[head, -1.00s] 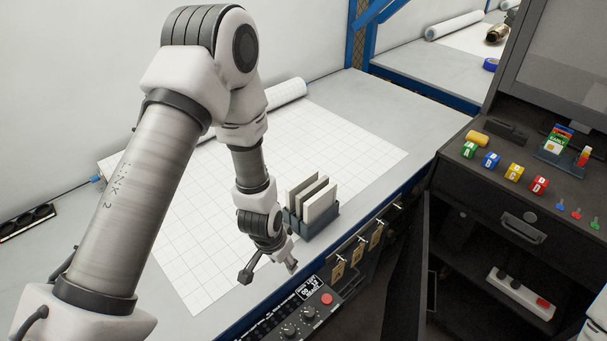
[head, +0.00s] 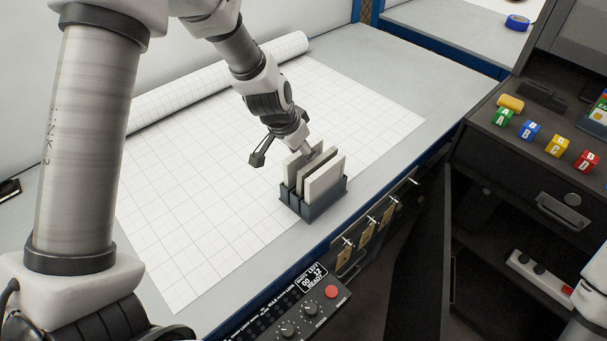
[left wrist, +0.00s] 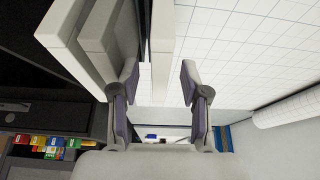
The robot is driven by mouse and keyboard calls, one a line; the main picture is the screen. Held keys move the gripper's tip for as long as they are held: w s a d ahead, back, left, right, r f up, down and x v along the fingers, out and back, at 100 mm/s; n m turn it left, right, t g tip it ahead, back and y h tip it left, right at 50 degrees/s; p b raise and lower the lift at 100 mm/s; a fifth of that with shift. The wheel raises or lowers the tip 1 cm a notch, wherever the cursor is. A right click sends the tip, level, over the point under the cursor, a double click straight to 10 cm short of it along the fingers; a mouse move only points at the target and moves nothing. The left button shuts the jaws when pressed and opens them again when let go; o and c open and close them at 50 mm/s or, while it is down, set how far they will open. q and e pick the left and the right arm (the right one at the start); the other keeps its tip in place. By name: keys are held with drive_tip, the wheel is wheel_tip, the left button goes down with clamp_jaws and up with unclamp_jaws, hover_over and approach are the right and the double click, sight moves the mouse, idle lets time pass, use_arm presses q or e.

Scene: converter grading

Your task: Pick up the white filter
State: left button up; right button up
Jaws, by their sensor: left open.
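Several flat, pale filter panels stand upright in a dark slotted rack (head: 322,206) on the bench. The leftmost pale filter (head: 292,172) is partly hidden by my left gripper (head: 283,155). The right-hand filter (head: 325,181) shows its broad off-white face. Their shades are close, so I cannot tell surely which is the white one. My left gripper is open at the rack's left end. In the left wrist view, one thin pale filter (left wrist: 162,40) shows edge-on, in line with the gap between the open fingers (left wrist: 159,84). Thicker panels (left wrist: 88,48) stand left of it.
A gridded white sheet (head: 190,215) covers much of the bench, with its roll (head: 220,75) behind. A control box (head: 305,312) and hanging tags (head: 366,232) line the front edge. A dark cabinet with lettered blocks (head: 530,130) stands right.

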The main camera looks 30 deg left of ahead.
use_arm(q)
drive_tip(key=b+x, duration=0.2)
drive_tip(key=x, duration=0.2)
drive_tip(key=shift+w+f, duration=0.15)
drive_tip(key=shift+f, duration=0.1)
drive_tip(key=shift+r, duration=0.1)
use_arm(e)
wheel_tip(320, 180, down, 3)
drive_tip(key=shift+f, duration=0.15)
use_arm(q)
drive_tip(key=shift+b, duration=0.3)
use_arm(e)
drive_tip(key=shift+f, duration=0.2)
use_arm(q)
clamp_jaws()
